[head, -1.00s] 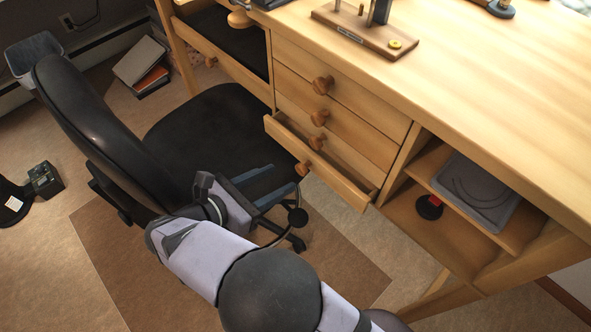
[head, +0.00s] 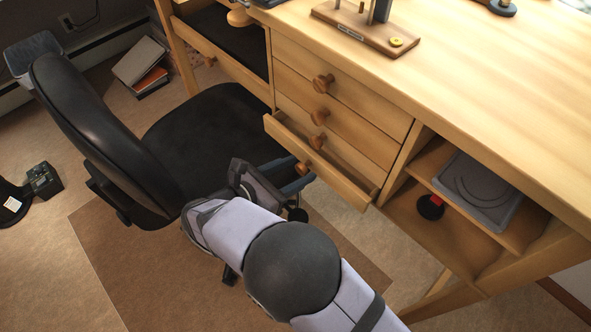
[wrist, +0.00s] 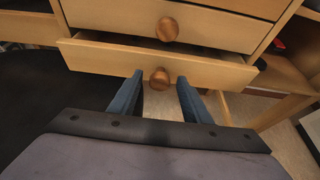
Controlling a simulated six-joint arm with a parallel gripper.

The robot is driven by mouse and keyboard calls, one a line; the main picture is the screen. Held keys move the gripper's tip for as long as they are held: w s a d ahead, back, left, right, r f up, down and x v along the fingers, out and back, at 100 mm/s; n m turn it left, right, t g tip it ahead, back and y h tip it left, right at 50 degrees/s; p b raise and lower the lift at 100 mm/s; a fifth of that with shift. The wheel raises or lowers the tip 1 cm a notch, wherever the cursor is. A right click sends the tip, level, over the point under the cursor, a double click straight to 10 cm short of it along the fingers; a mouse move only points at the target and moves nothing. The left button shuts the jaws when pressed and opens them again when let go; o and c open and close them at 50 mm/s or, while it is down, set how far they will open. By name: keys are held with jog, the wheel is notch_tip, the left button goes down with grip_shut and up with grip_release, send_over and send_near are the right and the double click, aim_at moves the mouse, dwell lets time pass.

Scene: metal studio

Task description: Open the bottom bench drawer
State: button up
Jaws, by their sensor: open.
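The bottom bench drawer (head: 320,165) is pulled out partway in the head view, its hollow inside showing behind the front. Its round wooden knob (head: 305,167) is on the front face. In the wrist view the drawer front (wrist: 100,60) spans the upper picture, with the knob (wrist: 159,78) at the centre. My gripper (wrist: 161,82) is open, its two blue fingers on either side of the knob in the picture, with gaps between. I cannot tell whether the fingertips reach as far as the knob. In the head view my gripper (head: 297,172) is just in front of the drawer.
Closed drawers with round knobs (head: 322,84) are above. A black office chair (head: 205,130) stands close on the left. An open shelf (head: 450,215) with a grey tray (head: 478,190) is to the right. A wooden block with tools (head: 365,30) sits on the benchtop.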

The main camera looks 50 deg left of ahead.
jog(key=shift+w, duration=0.1)
grip_shut()
jog(key=s+p, duration=0.2)
jog(key=s, duration=0.6)
jog(key=shift+s, duration=0.35)
grip_release()
notch_tip(320, 180, up, 10)
jog(key=p, duration=0.1)
jog(key=shift+p, duration=0.3)
